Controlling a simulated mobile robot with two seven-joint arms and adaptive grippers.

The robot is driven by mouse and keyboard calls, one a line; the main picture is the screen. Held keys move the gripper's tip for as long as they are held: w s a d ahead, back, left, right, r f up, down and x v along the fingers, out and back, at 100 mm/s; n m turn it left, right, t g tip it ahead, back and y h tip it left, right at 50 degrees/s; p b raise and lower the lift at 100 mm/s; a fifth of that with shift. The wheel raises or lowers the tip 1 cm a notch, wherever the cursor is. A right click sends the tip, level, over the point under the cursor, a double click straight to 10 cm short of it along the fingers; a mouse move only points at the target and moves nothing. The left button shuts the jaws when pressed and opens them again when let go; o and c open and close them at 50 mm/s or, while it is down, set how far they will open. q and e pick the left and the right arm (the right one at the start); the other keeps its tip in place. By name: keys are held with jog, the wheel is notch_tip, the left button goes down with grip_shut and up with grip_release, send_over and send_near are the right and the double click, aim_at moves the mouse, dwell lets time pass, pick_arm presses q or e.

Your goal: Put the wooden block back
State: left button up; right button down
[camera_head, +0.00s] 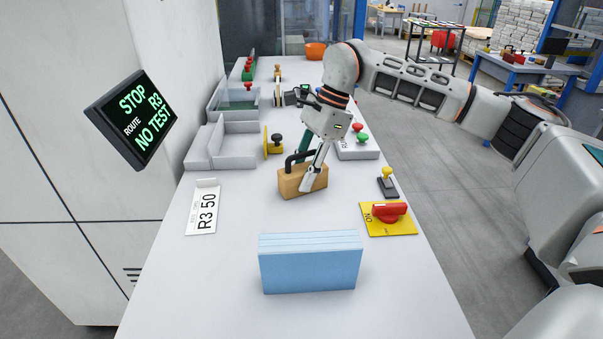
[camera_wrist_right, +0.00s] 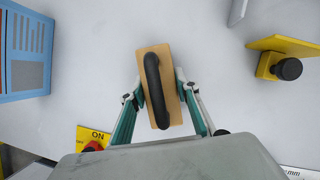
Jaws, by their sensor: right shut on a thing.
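The wooden block (camera_head: 296,186) is tan with a black arched handle on top. It is near the middle of the grey bench, behind the blue stack. My right gripper (camera_head: 313,176) is shut on it from above. In the right wrist view, the block (camera_wrist_right: 173,105) is between the two fingers of my right gripper (camera_wrist_right: 165,98), one finger on each long side, with the handle upright between them. I cannot tell whether the block touches the bench or is slightly above it. My left gripper is not in view.
A blue newspaper stack (camera_head: 310,268) lies in front. A white R3 50 card (camera_head: 203,208) is at left, and a yellow plate with a red switch (camera_head: 388,218) at right. Grey trays (camera_head: 228,150) and a yellow piece with a black knob (camera_head: 273,143) are behind. A screen (camera_head: 133,117) hangs at left.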

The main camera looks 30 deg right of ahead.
jog(key=shift+r, duration=0.2)
jog(key=shift+f, duration=0.15)
jog(key=c, duration=1.5)
grip_release()
jog(key=shift+r, duration=0.25)
jog(key=p+v, duration=0.2)
jog(key=v, duration=0.9)
jog(key=shift+s+r, duration=0.1)
jog(key=shift+r, duration=0.05)
jog(key=shift+d+r, duration=0.15)
jog(key=shift+r, duration=0.05)
